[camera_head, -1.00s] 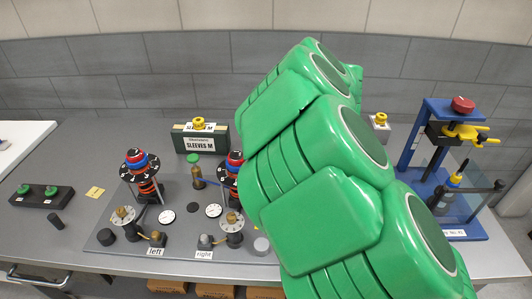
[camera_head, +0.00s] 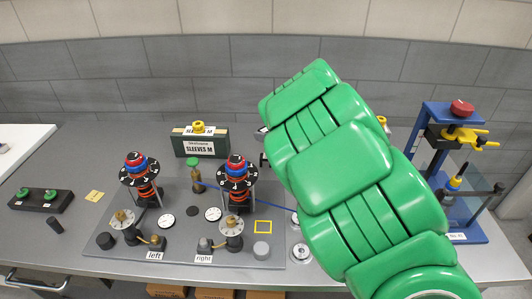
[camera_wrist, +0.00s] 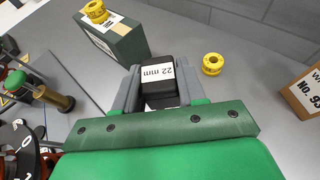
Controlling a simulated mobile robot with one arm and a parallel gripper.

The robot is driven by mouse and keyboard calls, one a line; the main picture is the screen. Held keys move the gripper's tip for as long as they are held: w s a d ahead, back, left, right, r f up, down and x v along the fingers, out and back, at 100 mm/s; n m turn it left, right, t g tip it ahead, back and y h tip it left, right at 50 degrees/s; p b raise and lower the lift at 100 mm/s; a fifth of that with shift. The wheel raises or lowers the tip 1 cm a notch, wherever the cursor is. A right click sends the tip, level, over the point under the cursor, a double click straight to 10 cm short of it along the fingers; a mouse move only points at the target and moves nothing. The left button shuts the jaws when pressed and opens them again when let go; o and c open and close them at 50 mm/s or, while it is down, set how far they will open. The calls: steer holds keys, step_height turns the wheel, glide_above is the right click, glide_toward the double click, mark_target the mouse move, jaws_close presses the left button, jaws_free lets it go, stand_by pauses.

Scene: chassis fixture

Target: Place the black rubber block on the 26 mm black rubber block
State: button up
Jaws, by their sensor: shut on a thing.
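The black rubber block (camera_wrist: 155,60) has a white "22 mm" label and sits between the grey fingers of my gripper (camera_wrist: 158,78) in the wrist view. My gripper is shut on it. The block appears beside the dark green box, over the grey bench; its exact height cannot be told. In the head view my green arm hides most of the gripper and block. I cannot make out a block marked 26 mm in either view.
The SLEEVES M box (camera_head: 200,147) stands at the back, left of my arm. A plate (camera_head: 180,250) carries two dial-topped stacks (camera_head: 141,170) (camera_head: 237,170) and several small parts. A blue press (camera_head: 440,150) stands at right. A yellow ring (camera_wrist: 213,64) lies right of the gripper.

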mark_target(266, 156)
steer(key=shift+f, duration=3.3)
steer(key=o, duration=1.1)
steer(key=shift+f, duration=0.1)
steer(key=shift+c, duration=0.2)
steer(key=shift+s+d+r, duration=0.1)
steer(key=shift+r, duration=0.1)
steer(key=v, duration=1.1)
steer(key=shift+s+d+r, duration=0.2)
steer(key=shift+s+d, duration=0.05)
